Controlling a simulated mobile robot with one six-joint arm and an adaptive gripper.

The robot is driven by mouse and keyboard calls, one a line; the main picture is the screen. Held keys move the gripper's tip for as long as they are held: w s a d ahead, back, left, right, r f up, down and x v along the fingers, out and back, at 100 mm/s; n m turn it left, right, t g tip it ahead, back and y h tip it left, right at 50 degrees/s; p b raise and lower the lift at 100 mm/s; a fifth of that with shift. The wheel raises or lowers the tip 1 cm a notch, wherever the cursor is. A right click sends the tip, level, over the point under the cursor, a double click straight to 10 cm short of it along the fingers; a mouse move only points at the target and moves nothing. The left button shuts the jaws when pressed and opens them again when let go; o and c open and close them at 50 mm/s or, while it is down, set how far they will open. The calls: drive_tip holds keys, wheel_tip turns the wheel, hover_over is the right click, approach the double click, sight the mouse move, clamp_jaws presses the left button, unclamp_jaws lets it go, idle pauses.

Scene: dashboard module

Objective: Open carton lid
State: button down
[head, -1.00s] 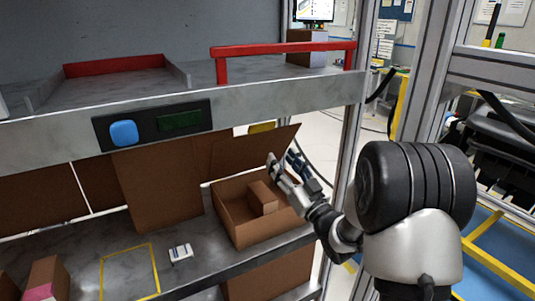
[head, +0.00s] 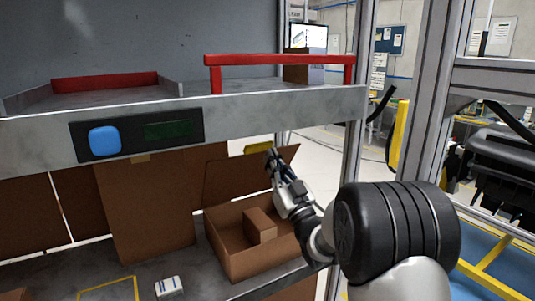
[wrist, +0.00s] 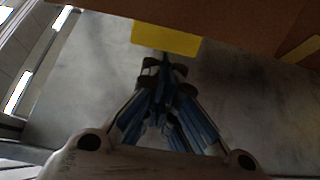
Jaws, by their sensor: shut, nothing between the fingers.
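The open brown carton (head: 235,262) stands on the lower shelf in the head view, with a small brown block (head: 260,226) inside. Its lid (head: 232,178) stands raised at the back of the carton. A yellow piece (head: 258,147) shows at the lid's top edge; a yellow piece (wrist: 166,39) also shows in the wrist view, just ahead of the fingertips. My gripper (head: 272,157) is shut and empty, above the carton near the lid's upper right part. In the wrist view my gripper's fingers (wrist: 163,66) are together; I cannot tell whether they touch the lid.
An upper shelf (head: 300,103) with a red rail (head: 280,59) runs above the lid. A tall brown panel (head: 145,210) stands left of the carton. A small white box (head: 169,287) lies on the lower shelf. A metal post (head: 357,130) stands to the right.

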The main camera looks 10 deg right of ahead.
drive_tip(key=shift+x, duration=1.65)
